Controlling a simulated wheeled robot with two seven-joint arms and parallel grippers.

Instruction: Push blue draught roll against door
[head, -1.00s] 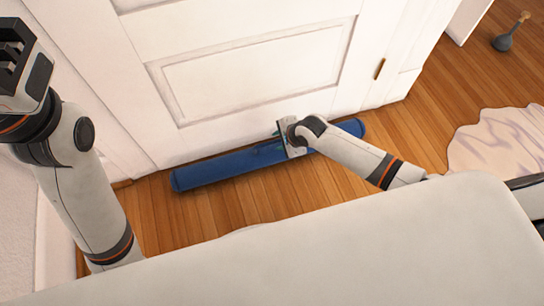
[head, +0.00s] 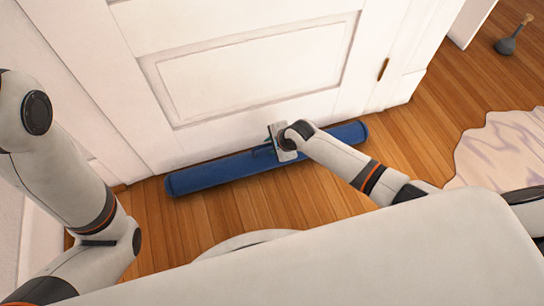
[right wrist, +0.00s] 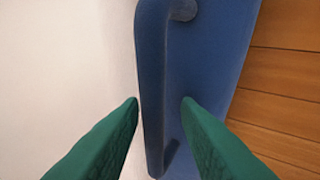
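The blue draught roll (head: 215,174) lies on the wooden floor along the foot of the white door (head: 240,75). Whether it touches the door along its whole length I cannot tell. My right gripper (head: 273,146) is at the middle of the roll. In the right wrist view, its two green fingers (right wrist: 160,101) are apart, one on each side of the roll's blue handle (right wrist: 152,75), with gaps showing beside it. The roll's body (right wrist: 215,60) shows behind the handle. My left arm is at the left of the head view; its gripper is out of the picture.
A pale, wavy-edged rug (head: 500,150) lies on the floor at the right. A dark plunger-like object with a wooden handle (head: 508,46) stands at the far upper right. Bare floor (head: 415,140) lies between the roll and the rug.

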